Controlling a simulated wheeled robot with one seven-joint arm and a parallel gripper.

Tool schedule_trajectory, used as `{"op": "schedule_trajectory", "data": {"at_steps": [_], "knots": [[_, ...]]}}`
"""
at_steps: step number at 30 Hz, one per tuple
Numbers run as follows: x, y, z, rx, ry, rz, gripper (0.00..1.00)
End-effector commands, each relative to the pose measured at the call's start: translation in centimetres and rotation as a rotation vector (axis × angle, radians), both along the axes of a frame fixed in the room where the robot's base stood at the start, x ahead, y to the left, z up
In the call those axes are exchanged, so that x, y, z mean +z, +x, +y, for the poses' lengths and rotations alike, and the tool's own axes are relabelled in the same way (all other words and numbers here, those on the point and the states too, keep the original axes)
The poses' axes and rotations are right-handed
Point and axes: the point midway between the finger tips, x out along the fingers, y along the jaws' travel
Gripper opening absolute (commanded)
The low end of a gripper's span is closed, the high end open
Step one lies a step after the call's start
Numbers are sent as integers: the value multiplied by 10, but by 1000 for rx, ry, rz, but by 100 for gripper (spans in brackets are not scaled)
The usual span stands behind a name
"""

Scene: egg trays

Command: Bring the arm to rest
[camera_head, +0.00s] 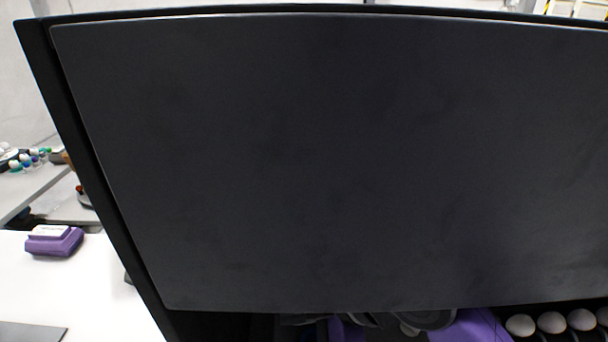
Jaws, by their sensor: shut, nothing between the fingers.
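No gripper of mine can be made out; a large dark panel (330,160) fills most of the view and hides what is behind it. Below its lower edge, dark rounded parts and purple parts (470,328) show at the bottom of the picture. They are cut off, and I cannot tell whether they belong to my arm. Several pale eggs (552,322) sit in a row in a dark holder at the bottom right.
A white table (95,285) is at the lower left, with a purple device with a white top (54,240) on it. A dark flat piece (32,332) lies near its front. Farther back, another table (28,187) carries small colored items.

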Motion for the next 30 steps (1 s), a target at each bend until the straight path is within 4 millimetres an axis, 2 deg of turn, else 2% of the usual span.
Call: {"op": "schedule_trajectory", "data": {"at_steps": [1,3,6,9,13,17,20,26,30], "knots": [[9,-2,22,-38,103,-1,0],[24,0,41,-103,228,-2,0],[41,3,59,-202,396,4,0],[54,5,68,-301,540,19,0],[62,6,68,-430,698,46,0],[60,3,58,-576,842,79,0],[51,-3,44,-702,941,106,0],[16,-30,2,-962,1075,140,0],[-15,-62,-33,-1134,1115,141,0]]}}
